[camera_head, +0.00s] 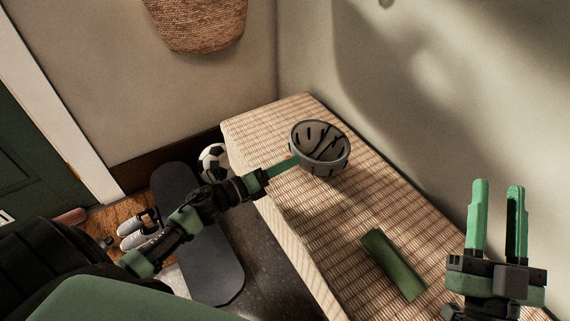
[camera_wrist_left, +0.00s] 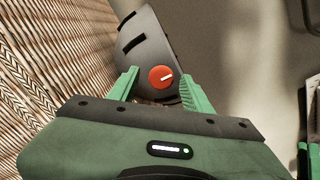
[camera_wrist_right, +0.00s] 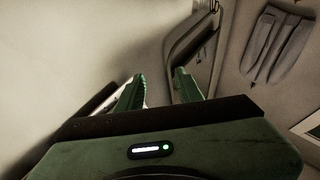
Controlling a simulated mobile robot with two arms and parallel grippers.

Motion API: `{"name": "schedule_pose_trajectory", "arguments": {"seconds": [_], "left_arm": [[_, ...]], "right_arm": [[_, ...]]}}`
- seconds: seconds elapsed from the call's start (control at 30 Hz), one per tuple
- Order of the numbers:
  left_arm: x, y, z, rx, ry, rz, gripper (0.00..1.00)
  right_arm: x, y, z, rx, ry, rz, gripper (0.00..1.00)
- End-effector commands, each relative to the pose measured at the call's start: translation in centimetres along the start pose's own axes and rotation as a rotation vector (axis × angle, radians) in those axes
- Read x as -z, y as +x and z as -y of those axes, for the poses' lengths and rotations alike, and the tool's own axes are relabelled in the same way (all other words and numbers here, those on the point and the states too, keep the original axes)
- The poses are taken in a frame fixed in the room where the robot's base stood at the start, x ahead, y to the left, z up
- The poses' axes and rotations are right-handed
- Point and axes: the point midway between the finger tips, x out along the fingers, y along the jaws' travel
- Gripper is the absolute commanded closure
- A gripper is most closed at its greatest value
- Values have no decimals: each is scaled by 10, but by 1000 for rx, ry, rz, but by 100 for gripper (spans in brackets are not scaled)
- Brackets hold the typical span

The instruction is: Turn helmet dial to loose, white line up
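A grey helmet (camera_head: 320,150) with dark slots and straps rests upside down, its hollow facing up, on the woven-topped bench (camera_head: 290,120). In the left wrist view the helmet (camera_wrist_left: 148,45) carries a round orange-red dial (camera_wrist_left: 162,78). The dial's white line points right and slightly up in that view. My left gripper (camera_head: 291,161) is at the helmet's near left side. Its fingers are open, one on either side of the dial, not visibly touching it. My right gripper (camera_head: 497,187) is open and empty, above the bench's right end. The dial is hidden in the head view.
A wall stands behind the bench. A football (camera_head: 213,162), a dark skateboard (camera_head: 215,265) and shoes (camera_head: 140,236) are on the floor. A basket (camera_head: 196,24) hangs above.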

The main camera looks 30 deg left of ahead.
Motion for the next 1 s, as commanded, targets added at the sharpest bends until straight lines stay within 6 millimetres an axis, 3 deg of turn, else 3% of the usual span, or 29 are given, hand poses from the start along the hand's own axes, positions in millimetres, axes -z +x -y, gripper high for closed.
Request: {"name": "schedule_pose_trajectory", "arguments": {"seconds": [0.27,0.7,1.0], "left_arm": [[0,-7,0,0,-3,-1,51],[0,-73,0,-2,-2,0,51],[0,-78,0,1,0,0,51]], "right_arm": [[-1,1,0,0,0,9,64],[-43,-7,-7,-13,-9,240,64],[-48,-8,-7,-14,-9,263,64]]}}
